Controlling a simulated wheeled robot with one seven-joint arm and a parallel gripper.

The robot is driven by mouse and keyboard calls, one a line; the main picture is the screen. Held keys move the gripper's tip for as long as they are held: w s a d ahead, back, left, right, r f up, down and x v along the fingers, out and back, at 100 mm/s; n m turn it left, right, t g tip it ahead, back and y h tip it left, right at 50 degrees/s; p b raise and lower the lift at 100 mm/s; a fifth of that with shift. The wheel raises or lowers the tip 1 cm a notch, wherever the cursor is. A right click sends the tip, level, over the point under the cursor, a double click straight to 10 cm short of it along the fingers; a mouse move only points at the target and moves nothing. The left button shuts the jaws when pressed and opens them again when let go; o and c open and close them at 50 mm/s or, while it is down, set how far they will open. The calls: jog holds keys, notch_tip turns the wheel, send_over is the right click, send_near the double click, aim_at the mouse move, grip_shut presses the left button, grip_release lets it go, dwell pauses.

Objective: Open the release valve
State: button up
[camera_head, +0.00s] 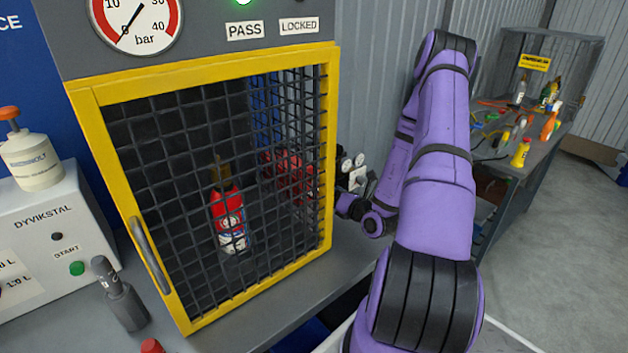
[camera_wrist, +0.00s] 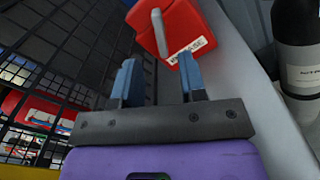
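The release valve is a red block (camera_wrist: 186,24) with a grey lever (camera_wrist: 160,36) and a white label, partly legible as "RELEASE", in the wrist view. My gripper (camera_wrist: 158,60) is open, its two blue fingers spread apart. The lever's near end shows in the gap between the fingertips, just ahead of them. I cannot tell whether they touch it. In the head view my purple arm reaches down beside the right side of the yellow-framed mesh cage (camera_head: 205,70). The fingers are hard to make out there. The valve cannot be clearly identified in that view.
The gauge (camera_head: 135,22) needle points near zero. A dark cylinder (camera_wrist: 300,40) stands right of my gripper in the wrist view. A cluttered bench (camera_head: 510,160) is at the right. Mesh lies close to my gripper's left.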

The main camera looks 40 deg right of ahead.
jog(key=w, duration=0.8)
jog(key=shift+w+d, duration=0.15)
jog(key=shift+d, duration=0.1)
jog(key=shift+c, duration=0.2)
grip_shut()
